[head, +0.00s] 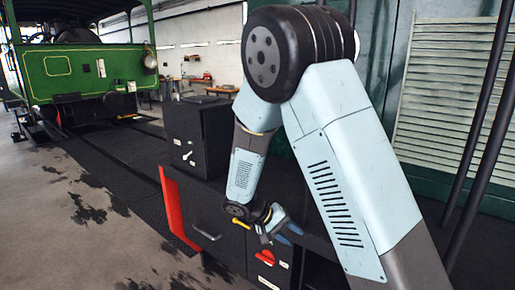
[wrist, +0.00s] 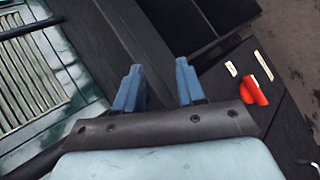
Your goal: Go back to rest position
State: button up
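My gripper (head: 288,234) hangs low in front of a black cabinet (head: 222,220), at the lower middle of the head view. In the wrist view its two blue fingers (wrist: 158,80) stand apart with nothing between them. A red knob or handle (head: 266,257) with pale labels is on the cabinet just below the gripper. The red handle also shows in the wrist view (wrist: 255,91), to the right of the fingers and clear of them. My arm hides part of the cabinet in the head view.
A black box with a white lever (head: 187,155) stands at the cabinet's left end, near a red panel (head: 175,212). A green tram (head: 85,70) stands at the back left. A louvred shutter (head: 450,110) and dark poles are at right. Open floor (head: 70,220) lies at left.

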jog(key=s+d+r+m+y, duration=0.1)
jog(key=s+d+r+y, duration=0.3)
jog(key=r, duration=0.4)
jog(key=s+d+r+m+y, duration=0.1)
jog(key=s+d+r+y, duration=0.1)
jog(key=s+d+r, duration=0.35)
jog(key=s+d+r+t+y, duration=0.3)
jog(key=s+d+r+t, duration=0.1)
jog(key=s+r, duration=0.8)
jog(key=shift+r, duration=0.3)
